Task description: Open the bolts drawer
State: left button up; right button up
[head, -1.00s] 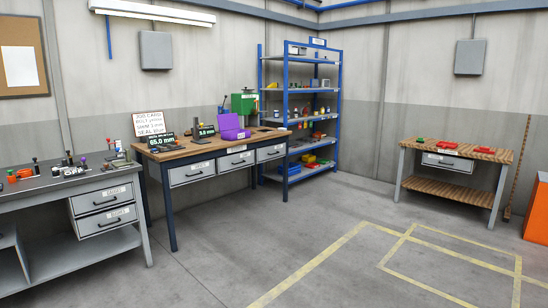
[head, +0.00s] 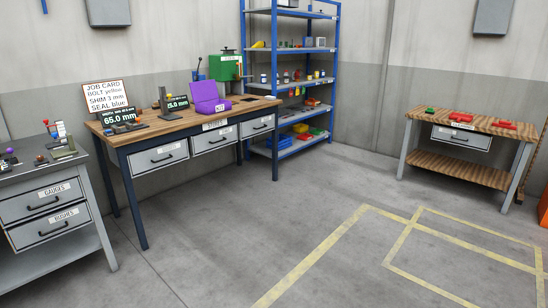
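A wooden-topped workbench (head: 190,122) with dark blue legs stands at left centre. It has three grey drawers in a row: left (head: 150,161), middle (head: 205,142) and right (head: 250,129). All three look shut, each with a dark bar handle. Their small labels are too small to read, so I cannot tell which is the bolts drawer. The grey bench at far left has two shut drawers: an upper one (head: 65,192) whose label seems to read GAUGES, and a lower one (head: 28,240) whose label I cannot read surely. Neither gripper is in view.
A job card (head: 107,97), a purple case (head: 208,98) and a green machine (head: 224,68) stand on the wooden bench. A blue shelf rack (head: 337,70) is behind. A small bench (head: 465,178) with one drawer stands right. The yellow-lined floor (head: 310,215) is clear.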

aim_at(257, 125)
jog(key=i, duration=2.65)
